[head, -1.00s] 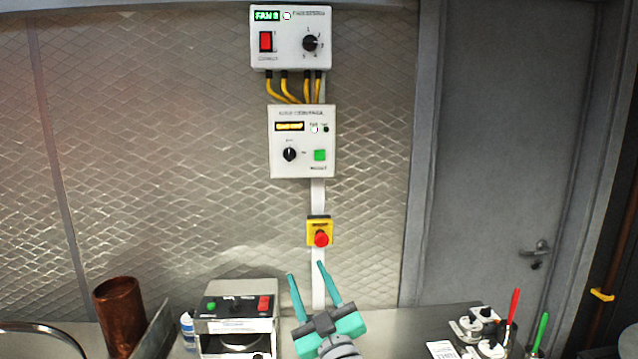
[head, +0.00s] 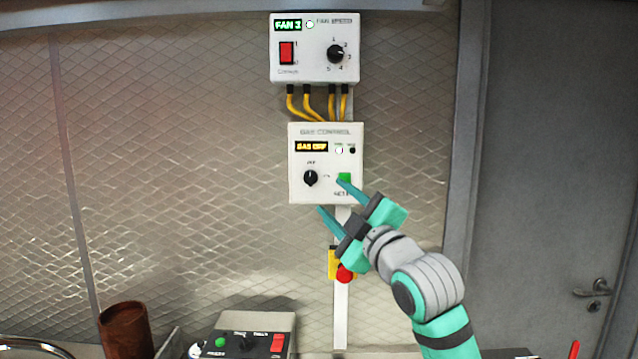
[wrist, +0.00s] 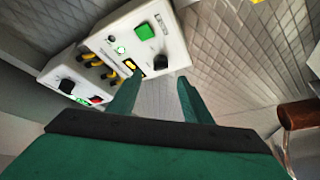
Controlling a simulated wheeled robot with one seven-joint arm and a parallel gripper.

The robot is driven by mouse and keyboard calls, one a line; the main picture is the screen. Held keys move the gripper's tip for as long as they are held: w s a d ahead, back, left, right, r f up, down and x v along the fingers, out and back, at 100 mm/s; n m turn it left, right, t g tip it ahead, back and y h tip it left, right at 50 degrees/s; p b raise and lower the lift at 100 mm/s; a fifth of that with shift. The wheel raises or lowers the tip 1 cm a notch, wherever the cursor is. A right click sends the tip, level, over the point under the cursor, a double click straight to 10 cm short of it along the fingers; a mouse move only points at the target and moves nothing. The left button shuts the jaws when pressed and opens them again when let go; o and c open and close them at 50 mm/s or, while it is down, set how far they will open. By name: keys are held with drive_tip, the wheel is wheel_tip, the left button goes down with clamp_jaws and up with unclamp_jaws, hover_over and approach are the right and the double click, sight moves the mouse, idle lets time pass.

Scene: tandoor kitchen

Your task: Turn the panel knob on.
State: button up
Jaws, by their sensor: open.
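The gas control panel (head: 325,140) is a white wall box with a lit display reading GAS OFF, a black knob (head: 310,178) and a green button (head: 344,179). The knob's pointer looks near upright, towards the OFF label. In the wrist view the knob (wrist: 161,62) shows just beyond and between my fingertips, with the green button (wrist: 145,32) above it. My gripper (head: 332,195) is open and empty at the panel's lower right, below and right of the knob. One finger overlaps the green button's edge in the head view; I cannot tell whether it touches.
A fan control box (head: 314,70) with a red switch and another knob is above, joined by yellow cables (head: 318,103). A red emergency button (head: 345,274) sits below, partly behind my arm. A counter appliance (head: 245,333) and a copper cylinder (head: 124,328) stand lower left.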

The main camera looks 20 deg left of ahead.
sight(312, 179)
drive_tip(key=x, duration=0.8)
drive_tip(key=shift+s+a, duration=0.25)
drive_tip(key=shift+a, duration=0.15)
drive_tip(key=shift+w+a+r, duration=0.2)
drive_tip(key=shift+w+a, duration=0.1)
drive_tip(key=shift+w, duration=0.45)
drive_tip(key=shift+w+d, duration=0.1)
